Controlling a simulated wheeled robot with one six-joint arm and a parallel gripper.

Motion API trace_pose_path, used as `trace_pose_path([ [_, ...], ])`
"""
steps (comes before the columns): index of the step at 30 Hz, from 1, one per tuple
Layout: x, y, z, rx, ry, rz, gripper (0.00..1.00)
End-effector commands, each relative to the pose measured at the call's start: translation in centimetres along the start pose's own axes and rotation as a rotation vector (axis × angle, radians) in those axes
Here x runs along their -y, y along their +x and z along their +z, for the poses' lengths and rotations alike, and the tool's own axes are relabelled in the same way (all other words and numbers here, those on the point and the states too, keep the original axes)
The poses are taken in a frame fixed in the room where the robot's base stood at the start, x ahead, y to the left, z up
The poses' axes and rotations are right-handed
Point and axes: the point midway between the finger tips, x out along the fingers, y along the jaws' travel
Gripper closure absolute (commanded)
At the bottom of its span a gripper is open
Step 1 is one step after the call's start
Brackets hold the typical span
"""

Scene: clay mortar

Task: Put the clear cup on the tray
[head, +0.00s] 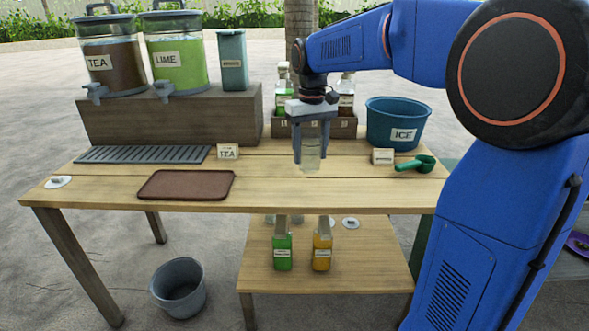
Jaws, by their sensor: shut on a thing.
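My gripper (310,145) points straight down over the right half of the wooden table. It is shut on the clear cup (310,158), with a finger on each side of it. The cup looks upright; I cannot tell whether its base touches the table or hangs just above it. The brown tray (187,185) lies flat and empty near the table's front edge, to the left of my gripper.
Tea (110,65) and lime (177,55) dispensers stand on a raised block. A blue ICE bucket (397,123) and green scoop (415,164) are at right. Bare table lies between cup and tray.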

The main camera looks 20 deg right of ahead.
Motion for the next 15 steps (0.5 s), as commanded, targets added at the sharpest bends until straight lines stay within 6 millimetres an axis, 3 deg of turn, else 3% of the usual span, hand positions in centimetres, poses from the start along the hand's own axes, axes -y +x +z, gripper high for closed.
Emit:
trace_pose_path([
  [15,0.0,5.1,0.0,0.001,0.0,0.0,0.69],
])
